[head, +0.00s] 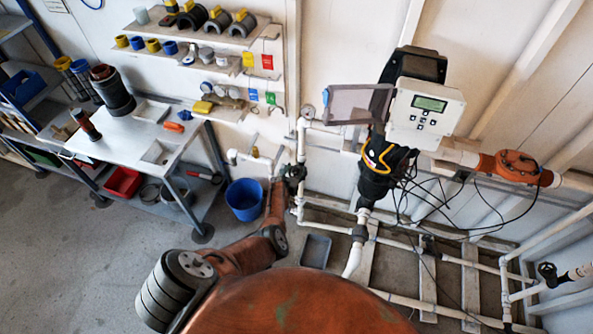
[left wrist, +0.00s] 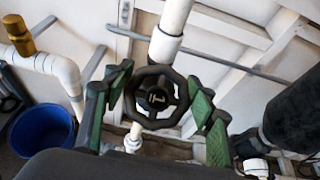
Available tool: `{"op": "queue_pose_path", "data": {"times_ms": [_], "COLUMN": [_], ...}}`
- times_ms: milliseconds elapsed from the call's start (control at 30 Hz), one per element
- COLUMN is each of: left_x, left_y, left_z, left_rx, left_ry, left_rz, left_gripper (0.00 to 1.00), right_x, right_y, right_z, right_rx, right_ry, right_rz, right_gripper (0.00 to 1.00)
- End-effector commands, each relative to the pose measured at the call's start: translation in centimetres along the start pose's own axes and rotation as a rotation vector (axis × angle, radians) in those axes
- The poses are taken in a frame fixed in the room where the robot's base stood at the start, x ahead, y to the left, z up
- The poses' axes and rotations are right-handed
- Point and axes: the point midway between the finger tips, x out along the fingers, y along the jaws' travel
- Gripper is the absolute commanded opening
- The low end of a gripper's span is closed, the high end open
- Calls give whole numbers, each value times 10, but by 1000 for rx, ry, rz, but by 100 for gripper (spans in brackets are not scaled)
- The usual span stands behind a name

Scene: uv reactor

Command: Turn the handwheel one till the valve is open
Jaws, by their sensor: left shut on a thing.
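The handwheel (left wrist: 156,97) is a black round wheel with a pale mark on its hub, on a white vertical pipe in the left wrist view. My left gripper (left wrist: 158,110) has its two green-padded fingers on either side of the wheel's rim, shut on it. In the head view my left gripper (head: 293,176) is at the end of the orange arm, at the pipework, and largely hides this wheel. The valve's inside is not visible. My right gripper is not in view.
A second black handwheel (head: 547,272) is on the pipes at lower right. A blue bucket (head: 245,199) stands left of my gripper. The control box (head: 426,113) and dark reactor body are to the right, with loose cables. A workbench (head: 128,137) is at left.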

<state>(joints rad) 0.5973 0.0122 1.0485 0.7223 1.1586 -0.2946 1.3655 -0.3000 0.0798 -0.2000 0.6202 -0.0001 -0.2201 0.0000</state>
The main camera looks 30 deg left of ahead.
Motion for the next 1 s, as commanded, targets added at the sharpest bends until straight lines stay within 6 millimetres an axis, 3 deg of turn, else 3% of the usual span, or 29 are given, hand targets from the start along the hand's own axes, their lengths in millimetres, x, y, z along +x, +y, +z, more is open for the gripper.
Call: {"op": "queue_pose_path", "data": {"times_ms": [67,100,333,733,1000], "left_x": [1,1,0,0,-7], "left_y": [-1,0,0,-1,-2], "left_z": [3,3,2,3,19], "left_rx": [-3,-3,-2,1,2], "left_ry": [-4,-4,-2,-2,-4], "left_rz": [-1,-1,-1,-2,-4], "left_gripper": [27,53,68,70,70], "right_x": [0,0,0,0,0], "right_y": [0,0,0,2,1], "right_z": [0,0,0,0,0], "right_rx": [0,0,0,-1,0], "right_ry": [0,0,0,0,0], "right_rz": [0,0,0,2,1], "right_gripper": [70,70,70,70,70]}}
